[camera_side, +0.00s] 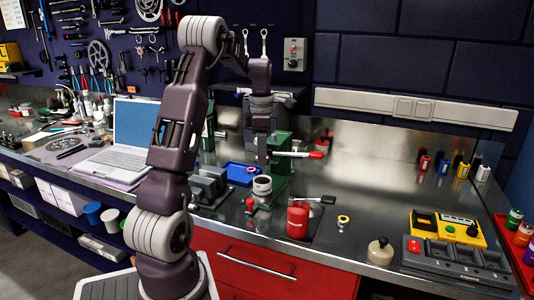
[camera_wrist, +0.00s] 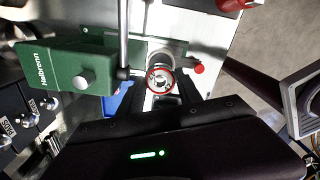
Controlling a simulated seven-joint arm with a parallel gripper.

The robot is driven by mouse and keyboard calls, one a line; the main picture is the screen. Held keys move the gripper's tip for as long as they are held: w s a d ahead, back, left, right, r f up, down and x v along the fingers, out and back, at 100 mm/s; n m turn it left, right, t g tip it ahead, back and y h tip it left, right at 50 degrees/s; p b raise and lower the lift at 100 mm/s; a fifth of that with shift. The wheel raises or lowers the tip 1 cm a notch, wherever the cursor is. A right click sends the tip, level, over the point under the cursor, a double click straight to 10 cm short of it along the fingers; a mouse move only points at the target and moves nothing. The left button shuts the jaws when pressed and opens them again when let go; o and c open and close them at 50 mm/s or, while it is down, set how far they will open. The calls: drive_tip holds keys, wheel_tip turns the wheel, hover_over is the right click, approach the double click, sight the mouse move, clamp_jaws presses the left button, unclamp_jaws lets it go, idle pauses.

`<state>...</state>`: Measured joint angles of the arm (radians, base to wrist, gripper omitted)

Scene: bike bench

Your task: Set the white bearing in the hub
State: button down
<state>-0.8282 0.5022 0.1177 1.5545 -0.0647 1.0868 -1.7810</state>
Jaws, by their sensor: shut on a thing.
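My gripper (camera_side: 262,156) is above the hub (camera_side: 262,185), which stands upright in a holder on the bench in the side view. In the wrist view, a small white ring with a red edge, which I take for the white bearing (camera_wrist: 160,81), is at my gripper's fingertips (camera_wrist: 165,94). My gripper is shut on it. In the side view the bearing is too small to make out. The hub's pale round top (camera_wrist: 166,58) shows partly behind the ring in the wrist view. A gap shows between my gripper and the hub in the side view.
A green press (camera_side: 281,150) stands right behind the hub, its red-tipped lever (camera_side: 316,155) close to my gripper. A blue tray (camera_side: 240,173) is behind left. A laptop (camera_side: 131,135) stands further left.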

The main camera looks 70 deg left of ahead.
sight(262, 181)
drive_tip(key=shift+d+f, duration=0.1)
drive_tip(key=shift+f, duration=2.5)
drive_tip(key=shift+f, duration=0.4)
drive_tip(key=c, duration=1.1)
unclamp_jaws()
wheel_tip(262, 181, up, 11)
